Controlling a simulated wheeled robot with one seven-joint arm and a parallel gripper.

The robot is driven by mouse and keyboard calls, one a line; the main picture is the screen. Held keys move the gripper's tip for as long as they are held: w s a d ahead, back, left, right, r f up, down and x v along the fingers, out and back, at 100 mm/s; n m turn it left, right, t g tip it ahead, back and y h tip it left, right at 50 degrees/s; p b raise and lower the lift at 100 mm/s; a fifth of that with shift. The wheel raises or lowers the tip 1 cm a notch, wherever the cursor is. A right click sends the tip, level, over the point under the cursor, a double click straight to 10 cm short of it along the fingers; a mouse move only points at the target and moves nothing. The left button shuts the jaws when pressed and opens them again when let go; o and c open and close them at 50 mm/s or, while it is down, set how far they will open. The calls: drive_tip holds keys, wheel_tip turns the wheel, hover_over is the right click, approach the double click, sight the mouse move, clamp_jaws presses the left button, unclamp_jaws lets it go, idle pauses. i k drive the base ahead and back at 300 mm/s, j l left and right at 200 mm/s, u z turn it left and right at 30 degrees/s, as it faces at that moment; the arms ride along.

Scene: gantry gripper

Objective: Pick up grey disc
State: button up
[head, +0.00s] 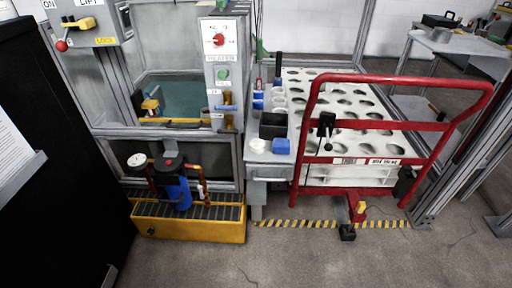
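No part of my gripper shows in the head view. A pale grey-white round disc (257,145) lies flat near the front left corner of a small grey table (268,173). A dark box (272,125) stands behind it and a blue block (281,146) lies to its right. A small grey round piece (440,35) also sits on the far bench at the top right; it is too small to tell whether it is a disc. I cannot tell for sure which of the two is the grey disc.
A red tubular frame (387,78) stands in front of a white panel with round holes (345,100). A yellow tray (190,229) with a blue canister (178,192) stands on the floor at left. A black cabinet (50,230) fills the left edge. The front floor is clear.

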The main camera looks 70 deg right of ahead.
sight(257, 146)
drive_tip(key=l+z, duration=0.5)
drive_tip(key=l, duration=0.2)
drive_tip(key=i+l+z, duration=0.15)
drive_tip(key=l+z, duration=0.3)
drive_tip(key=l, duration=0.25)
